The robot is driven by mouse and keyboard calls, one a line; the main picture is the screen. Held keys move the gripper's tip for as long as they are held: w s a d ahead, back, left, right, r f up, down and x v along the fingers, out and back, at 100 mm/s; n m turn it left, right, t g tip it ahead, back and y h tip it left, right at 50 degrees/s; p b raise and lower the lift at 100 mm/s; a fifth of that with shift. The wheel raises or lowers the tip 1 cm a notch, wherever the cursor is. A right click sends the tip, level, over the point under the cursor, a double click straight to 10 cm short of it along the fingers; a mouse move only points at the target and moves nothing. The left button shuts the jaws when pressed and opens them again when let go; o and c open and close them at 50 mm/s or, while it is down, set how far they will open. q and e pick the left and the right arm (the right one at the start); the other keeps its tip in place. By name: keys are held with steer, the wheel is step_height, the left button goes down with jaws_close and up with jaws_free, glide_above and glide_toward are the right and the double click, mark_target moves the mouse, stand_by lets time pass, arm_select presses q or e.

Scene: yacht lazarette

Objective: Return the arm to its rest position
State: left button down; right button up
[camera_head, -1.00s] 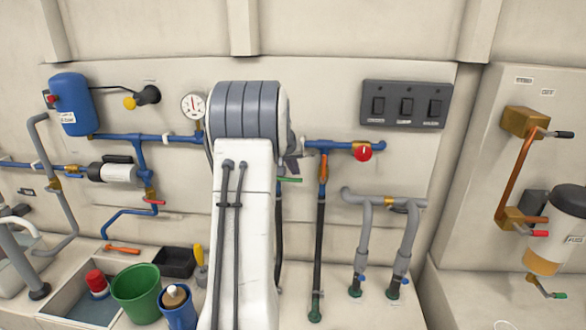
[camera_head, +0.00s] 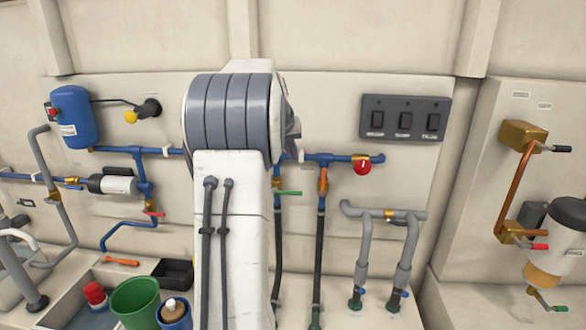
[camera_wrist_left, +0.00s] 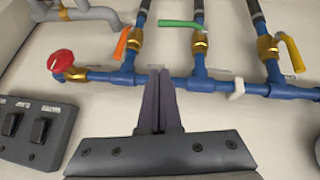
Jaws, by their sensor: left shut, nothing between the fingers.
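My left arm (camera_head: 230,230) rises in the middle of the head view, its grey wrist joint in front of the pipe wall. Its gripper is mostly hidden behind that joint in the head view. In the left wrist view my left gripper (camera_wrist_left: 159,72) is shut and empty, its dark fingers together. The fingertips overlap the blue pipe (camera_wrist_left: 205,84) in the picture; I cannot tell whether they touch it. My right gripper is not in view.
A red knob (camera_head: 362,167), green handle (camera_head: 289,193) and orange handle (camera_head: 323,180) sit near the arm. A switch panel (camera_head: 405,118) is right. A green bucket (camera_head: 135,302) and blue container (camera_head: 174,315) stand below left. Bare wall is above.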

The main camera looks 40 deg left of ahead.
arm_select(q)
steer(key=shift+v, duration=1.35)
steer(key=shift+w+d, duration=0.2)
steer(key=shift+d, duration=0.05)
steer(key=s+d+f+m+g+h+b, duration=0.15)
steer(key=d+f, duration=0.25)
steer(key=d, duration=0.7)
steer(key=s+d+f+m+h+b, duration=0.1)
steer(key=s+d+f+m, duration=0.15)
steer(key=d, duration=0.85)
steer(key=s+d+f+m+g+h+b, duration=0.1)
steer(key=d+f+m+h, duration=0.2)
steer(key=d, duration=0.8)
steer(key=s+d+f+m+g, duration=0.1)
steer(key=s+d+f, duration=0.3)
steer(key=s, duration=0.4)
steer(key=s+d+f+m+g+y+b, duration=0.1)
steer(key=s+d+f+m, duration=0.3)
steer(key=s, duration=0.4)
steer(key=s+d+f+m+g+y, duration=0.1)
steer(key=s+d+f+m+g, duration=0.1)
steer(key=s, duration=0.6)
step_height(320, 180, down, 4)
steer(key=shift+s+d+r+m+b, duration=0.2)
steer(key=shift+s+d+m+b, duration=0.25)
steer(key=shift+d, duration=0.6)
